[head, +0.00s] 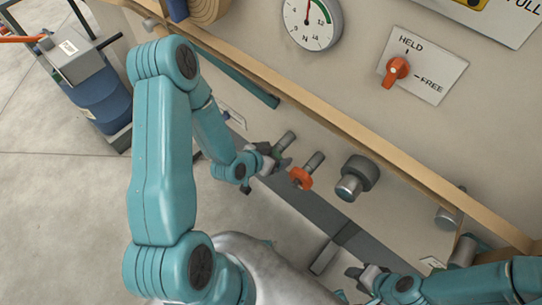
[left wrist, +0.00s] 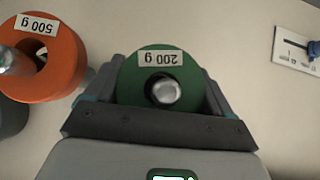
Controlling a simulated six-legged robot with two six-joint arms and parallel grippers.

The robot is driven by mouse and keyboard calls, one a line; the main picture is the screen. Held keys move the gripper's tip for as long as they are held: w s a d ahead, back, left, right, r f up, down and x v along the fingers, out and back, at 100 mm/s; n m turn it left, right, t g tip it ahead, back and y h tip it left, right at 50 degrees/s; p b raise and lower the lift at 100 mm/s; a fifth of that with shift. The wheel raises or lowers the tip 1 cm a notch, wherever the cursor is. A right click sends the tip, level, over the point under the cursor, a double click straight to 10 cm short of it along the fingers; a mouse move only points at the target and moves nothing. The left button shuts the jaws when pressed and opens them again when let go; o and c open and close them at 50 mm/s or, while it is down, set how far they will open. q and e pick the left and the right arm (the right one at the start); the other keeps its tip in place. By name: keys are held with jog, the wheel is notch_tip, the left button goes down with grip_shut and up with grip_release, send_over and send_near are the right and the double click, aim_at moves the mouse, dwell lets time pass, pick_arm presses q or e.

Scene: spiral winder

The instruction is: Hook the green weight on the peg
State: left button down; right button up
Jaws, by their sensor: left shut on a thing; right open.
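The green weight (left wrist: 188,73), a thick ring labelled 200 g, sits between the two fingers of my left gripper (left wrist: 163,100) in the left wrist view. A peg's round metal end (left wrist: 164,92) shows inside the ring's hole; how far the peg reaches through it I cannot tell. In the head view, my left gripper (head: 263,160) is shut on the green weight (head: 276,153) at the near end of a grey peg (head: 287,139) on the panel; the fingers mostly hide the weight. My right gripper (head: 364,278) is open and empty at the bottom, away from the pegs.
An orange 500 g weight (head: 301,179) is on the neighbouring peg, close to my left gripper; it also shows in the left wrist view (left wrist: 62,68). A dark grey weight (head: 363,171) sits on another peg further right. A wooden rail (head: 340,122) runs above the pegs.

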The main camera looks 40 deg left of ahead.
dwell(0.3)
pick_arm(q)
grip_release()
jog(key=shift+w, duration=0.1)
jog(key=shift+s+a+r, duration=0.1)
jog(key=shift+s, duration=0.15)
jog(key=v, duration=0.3)
jog(key=shift+w+r+p, duration=0.1)
jog(key=shift+r+p, duration=0.05)
jog(key=shift+p, duration=0.25)
jog(key=p+v, duration=1.2)
jog(key=p, duration=0.3)
jog(key=shift+s, duration=0.4)
